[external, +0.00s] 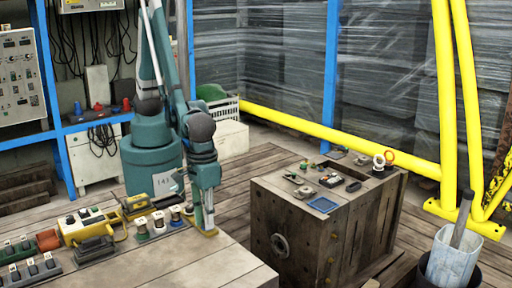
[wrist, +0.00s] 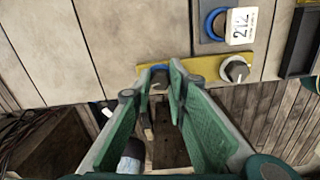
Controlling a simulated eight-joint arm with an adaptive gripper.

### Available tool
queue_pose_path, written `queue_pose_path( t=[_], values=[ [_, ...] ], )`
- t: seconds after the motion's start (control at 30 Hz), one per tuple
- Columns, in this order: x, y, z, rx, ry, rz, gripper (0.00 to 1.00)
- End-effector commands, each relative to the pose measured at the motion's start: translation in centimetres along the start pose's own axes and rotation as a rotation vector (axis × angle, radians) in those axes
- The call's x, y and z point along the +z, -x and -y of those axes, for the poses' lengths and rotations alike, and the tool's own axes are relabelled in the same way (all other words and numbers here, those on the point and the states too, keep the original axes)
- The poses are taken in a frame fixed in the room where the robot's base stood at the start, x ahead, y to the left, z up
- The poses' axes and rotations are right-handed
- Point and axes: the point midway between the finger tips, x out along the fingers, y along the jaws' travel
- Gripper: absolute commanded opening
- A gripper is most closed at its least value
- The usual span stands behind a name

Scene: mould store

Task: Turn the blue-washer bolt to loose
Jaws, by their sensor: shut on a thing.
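My gripper (wrist: 161,82) points down at the yellow plate (wrist: 205,69) on the wooden table. Its green fingers are closed around a bolt with a blue washer (wrist: 160,67) at the plate's left part. Only a little blue shows between the fingertips; the bolt's head and any pointer are hidden. In the external view my gripper (external: 207,226) is at the table's right edge, and the bolt there cannot be made out.
A grey knob-like bolt (wrist: 235,69) sits close by on the same plate. Beyond it is a blue-ringed piece with a white tag reading 212 (wrist: 241,25). A black tray (wrist: 300,42) is at the right. A wooden crate (external: 300,235) stands apart from the table.

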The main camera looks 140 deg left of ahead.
Motion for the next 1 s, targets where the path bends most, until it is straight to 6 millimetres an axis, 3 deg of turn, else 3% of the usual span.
queue_pose_path(
  t=[1.0],
  values=[
    [0.02, -0.12, 0.13, -0.003, 0.958, 0.000, 0.04]
  ],
)
